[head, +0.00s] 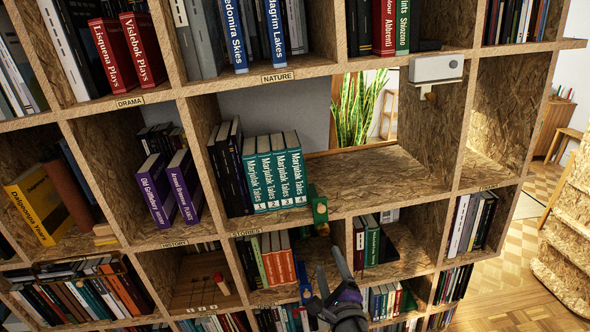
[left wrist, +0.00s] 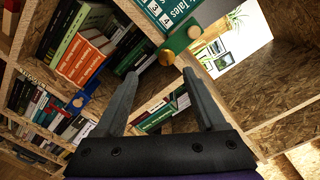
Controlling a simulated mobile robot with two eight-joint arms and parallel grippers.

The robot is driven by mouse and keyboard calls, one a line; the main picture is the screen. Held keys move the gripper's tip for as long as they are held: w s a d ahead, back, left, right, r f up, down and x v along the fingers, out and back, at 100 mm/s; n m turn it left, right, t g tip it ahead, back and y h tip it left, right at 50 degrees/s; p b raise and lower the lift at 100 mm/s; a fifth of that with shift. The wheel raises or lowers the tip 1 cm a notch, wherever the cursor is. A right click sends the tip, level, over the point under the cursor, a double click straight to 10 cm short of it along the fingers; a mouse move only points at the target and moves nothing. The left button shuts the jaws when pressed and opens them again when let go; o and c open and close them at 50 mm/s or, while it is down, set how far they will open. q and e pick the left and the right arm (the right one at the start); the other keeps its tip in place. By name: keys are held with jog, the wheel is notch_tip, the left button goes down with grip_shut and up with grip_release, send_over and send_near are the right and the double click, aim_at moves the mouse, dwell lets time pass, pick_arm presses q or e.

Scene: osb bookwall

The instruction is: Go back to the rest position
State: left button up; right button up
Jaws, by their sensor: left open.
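My left gripper (head: 331,277) shows at the lower middle of the head view, in front of the bookshelf (head: 350,206). In the left wrist view its two fingers (left wrist: 157,85) are spread apart with nothing held between them. The teal Marjulak Tales volumes (head: 273,172) stand upright in the Stories compartment, above the gripper. A green bookend (head: 318,205) with a round yellow knob stands at their right end; it also shows in the left wrist view (left wrist: 180,42), beyond the fingertips. My right gripper is not in view.
Orange books (head: 279,260) and a blue bookend (head: 304,282) stand in the compartment below. Purple books (head: 171,188) stand to the left. A white device (head: 436,68) is fixed to the upper right shelf edge. The shelf right of the teal books is clear.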

pick_arm(q)
jog(key=s+a+f+n+g+y+p, duration=0.1)
jog(key=s+a+f+n+g, duration=0.2)
jog(key=a, duration=0.6)
jog(key=s+a+n+g+y+p, duration=0.1)
jog(key=s+a+n+g, duration=0.15)
jog(key=a+n, duration=0.4)
jog(key=s+a+f+n+g+y+p, duration=0.1)
jog(key=s+a+f+n+g, duration=0.2)
jog(key=a, duration=0.8)
jog(key=s+a+f+n+g+h+p, duration=0.1)
jog(key=s+f+n+g+h, duration=0.1)
jog(key=s+n, duration=0.3)
jog(key=s+a+f+n+g+h, duration=0.2)
jog(key=s+n, duration=0.4)
jog(key=s, duration=0.6)
jog(key=shift+f+p, duration=0.15)
jog(key=shift+p, duration=0.2)
jog(key=shift+a, duration=0.1)
